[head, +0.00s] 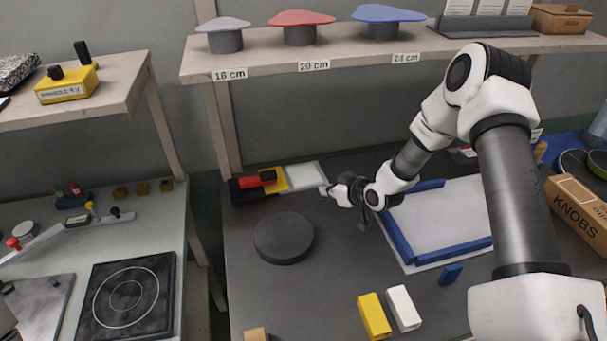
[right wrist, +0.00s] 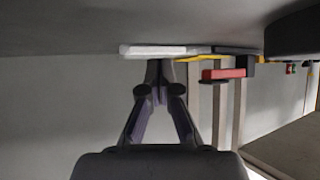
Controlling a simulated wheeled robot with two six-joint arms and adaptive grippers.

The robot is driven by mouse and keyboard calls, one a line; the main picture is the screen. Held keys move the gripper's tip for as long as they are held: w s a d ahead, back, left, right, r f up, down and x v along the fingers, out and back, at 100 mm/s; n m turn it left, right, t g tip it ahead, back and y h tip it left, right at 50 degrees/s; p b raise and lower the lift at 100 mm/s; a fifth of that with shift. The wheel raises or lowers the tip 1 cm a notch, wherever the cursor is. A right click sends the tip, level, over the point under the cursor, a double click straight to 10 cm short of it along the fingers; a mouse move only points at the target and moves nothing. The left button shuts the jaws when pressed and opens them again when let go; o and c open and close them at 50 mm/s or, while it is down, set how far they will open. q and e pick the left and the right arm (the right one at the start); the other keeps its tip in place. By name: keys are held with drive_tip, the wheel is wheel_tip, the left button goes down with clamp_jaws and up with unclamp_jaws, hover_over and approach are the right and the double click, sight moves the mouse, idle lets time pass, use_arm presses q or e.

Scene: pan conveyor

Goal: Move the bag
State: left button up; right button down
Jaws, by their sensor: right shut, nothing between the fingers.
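A flat, pale rectangular piece with a white edge (head: 307,175) lies on the grey bench; it looks like the bag, but I cannot be sure. It sits just right of a yellow pad and a black block with a red handle (head: 258,180). My right gripper (head: 325,189) is at its near right corner, fingers shut and empty. In the right wrist view, the shut fingertips (right wrist: 159,64) are close to the white edge (right wrist: 155,50); whether they touch is unclear. My left gripper is not in view.
A dark round disc (head: 284,237) lies on the bench in front. A blue-framed white board (head: 440,215) is to the right. Yellow (head: 374,316) and white (head: 403,308) blocks lie near the front. A shelf (head: 270,66) with lids hangs above the back.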

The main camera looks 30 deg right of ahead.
approach(296, 175)
drive_tip(key=shift+w+a+f+p, duration=0.2)
drive_tip(key=shift+w+f, duration=0.1)
drive_tip(key=shift+f, duration=0.2)
drive_tip(key=shift+w+a+f+p, duration=0.1)
drive_tip(key=shift+w+a+f, duration=0.15)
drive_tip(key=shift+f, duration=0.3)
drive_tip(key=w, duration=0.4)
drive_tip(key=shift+w+a+p, duration=0.15)
drive_tip(key=shift+w+p, duration=0.15)
drive_tip(key=shift+p, duration=0.05)
drive_tip(key=shift+f+p, duration=0.3)
drive_tip(key=shift+p, duration=0.2)
drive_tip(key=shift+f+b, duration=0.65)
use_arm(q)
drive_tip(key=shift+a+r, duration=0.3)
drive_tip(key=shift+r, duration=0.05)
use_arm(e)
drive_tip(key=shift+a+r, duration=0.1)
